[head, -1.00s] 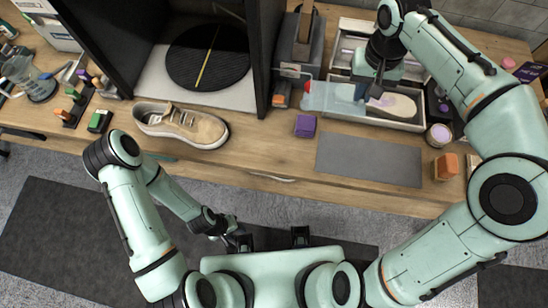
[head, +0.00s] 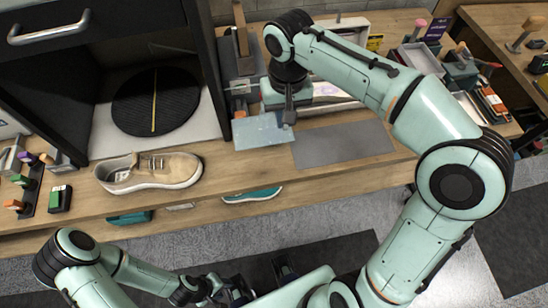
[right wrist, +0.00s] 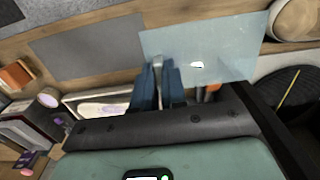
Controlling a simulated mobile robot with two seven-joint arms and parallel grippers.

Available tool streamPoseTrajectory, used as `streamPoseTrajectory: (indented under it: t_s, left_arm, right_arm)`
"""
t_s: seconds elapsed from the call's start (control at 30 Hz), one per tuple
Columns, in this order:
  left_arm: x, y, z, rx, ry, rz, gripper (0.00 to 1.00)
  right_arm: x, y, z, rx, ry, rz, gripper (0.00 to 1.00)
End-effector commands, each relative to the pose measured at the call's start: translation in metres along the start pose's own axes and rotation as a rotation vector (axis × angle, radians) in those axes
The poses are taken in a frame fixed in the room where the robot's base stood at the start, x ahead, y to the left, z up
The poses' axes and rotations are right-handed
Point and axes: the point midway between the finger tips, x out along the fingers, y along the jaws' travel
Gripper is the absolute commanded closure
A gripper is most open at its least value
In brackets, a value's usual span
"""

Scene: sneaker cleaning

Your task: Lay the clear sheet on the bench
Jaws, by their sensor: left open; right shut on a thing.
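The clear sheet (head: 258,132) is a thin, pale blue, see-through rectangle. My right gripper (head: 289,117) is shut on its right end in the head view and holds it over the bench (head: 225,165), left of a grey mat. I cannot tell whether the sheet touches the wood. In the right wrist view the sheet (right wrist: 215,45) spreads out from between the blue fingers of the right gripper (right wrist: 158,80). My left gripper (head: 222,292) is open and empty, low in front of the bench, its fingers partly hidden.
The grey mat (head: 343,143) lies flat and bare on the bench. A beige sneaker (head: 150,172) stands at the left, in front of a dark box with a round black turntable (head: 155,102). A tray with a sole (right wrist: 95,105) lies beyond the mat.

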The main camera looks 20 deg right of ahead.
Motion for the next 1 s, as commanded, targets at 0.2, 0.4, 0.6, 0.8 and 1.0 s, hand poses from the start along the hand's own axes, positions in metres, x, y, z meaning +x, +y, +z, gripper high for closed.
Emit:
streamPoseTrajectory:
  t_s: [0.2,0.4,0.6,0.8,1.0]
  left_arm:
    - [0.015,-0.006,0.002,-0.002,-0.006,-0.002,0.57]
    - [0.021,-0.008,0.002,-0.003,-0.008,-0.003,0.57]
    - [0.023,-0.009,0.003,-0.003,-0.008,-0.003,0.57]
    - [0.027,-0.011,0.003,-0.004,-0.010,-0.004,0.57]
    - [0.028,-0.011,0.003,-0.004,-0.010,-0.004,0.57]
  right_arm:
    - [0.065,0.001,0.001,0.000,-0.007,0.002,1.00]
    - [0.109,0.001,0.001,0.000,-0.006,0.002,1.00]
    - [0.126,0.001,0.000,0.001,-0.002,0.001,1.00]
    - [0.155,0.001,0.001,0.000,-0.004,0.001,1.00]
    - [0.166,0.000,0.000,0.000,-0.001,0.000,1.00]
